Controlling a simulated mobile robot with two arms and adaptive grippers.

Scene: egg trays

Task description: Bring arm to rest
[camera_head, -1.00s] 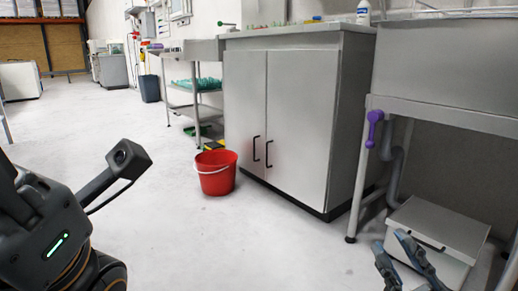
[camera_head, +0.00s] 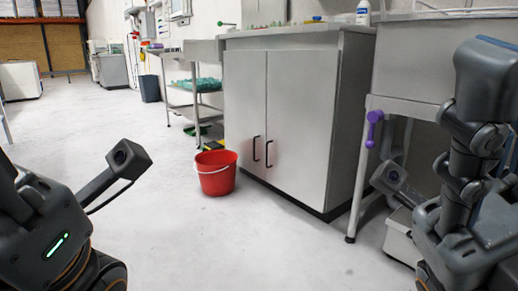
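Part of my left arm shows at the lower left, with a wrist camera on a short bracket; its gripper is outside the picture. My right arm now fills the right side, bent upright in front of the steel table (camera_head: 425,108). A small camera on its bracket shows beside it. The fingers of the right gripper cannot be made out. Neither arm visibly holds anything.
A red bucket (camera_head: 215,180) stands on the floor by the grey cabinet (camera_head: 295,110). A purple handle (camera_head: 373,128) is at the table's leg. A white bottle (camera_head: 363,13) stands on the cabinet top. The floor at centre left is clear.

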